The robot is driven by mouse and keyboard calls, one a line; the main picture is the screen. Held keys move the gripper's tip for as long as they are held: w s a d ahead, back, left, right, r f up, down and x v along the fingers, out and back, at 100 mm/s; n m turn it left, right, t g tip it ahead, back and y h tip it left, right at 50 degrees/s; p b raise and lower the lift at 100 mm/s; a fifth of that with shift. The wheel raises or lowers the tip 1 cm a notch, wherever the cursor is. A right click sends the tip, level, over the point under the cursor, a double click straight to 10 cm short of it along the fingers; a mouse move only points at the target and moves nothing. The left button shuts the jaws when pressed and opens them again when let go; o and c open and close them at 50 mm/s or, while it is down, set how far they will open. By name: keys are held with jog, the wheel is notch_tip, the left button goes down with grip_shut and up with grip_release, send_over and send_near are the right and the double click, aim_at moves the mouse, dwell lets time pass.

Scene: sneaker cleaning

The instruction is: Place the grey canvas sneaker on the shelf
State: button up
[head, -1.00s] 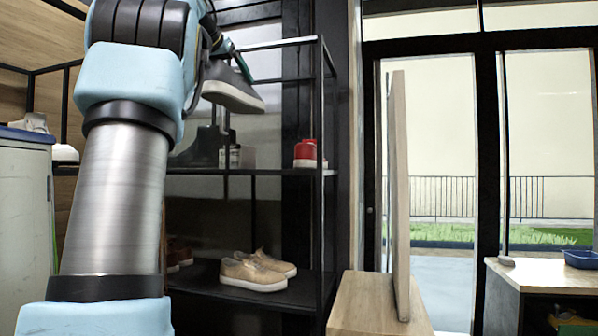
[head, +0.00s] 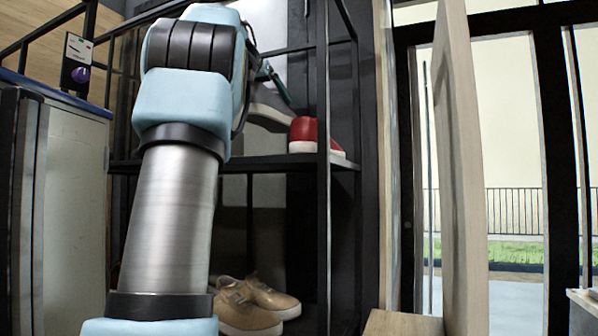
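The grey canvas sneaker (head: 268,117) shows in the head view only as a pale grey strip behind my arm, with its toe to the right. It is at the level just above the middle board of the black metal shelf (head: 285,161), left of a red shoe. I cannot tell whether its sole touches the board. My gripper (head: 276,84) is mostly hidden by my own wrist. One teal finger shows, slanting down along the sneaker, and the gripper appears shut on it.
The red shoe with a white sole (head: 308,131) stands at the right end of the middle board. Tan sneakers (head: 250,303) sit on the lower board. A black upright post (head: 322,200) is close on the right. A pale cabinet (head: 75,190) stands at the left, a wooden panel (head: 462,160) at the right.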

aim_at(249, 105)
notch_tip(249, 105, down, 5)
jog(key=shift+w+d+f+b, duration=0.1)
jog(key=shift+b, duration=0.55)
jog(key=shift+f, duration=2.4)
jog(key=o, duration=1.5)
jog(key=b+v, duration=0.3)
jog(key=v, duration=0.9)
jog(key=shift+r, duration=0.1)
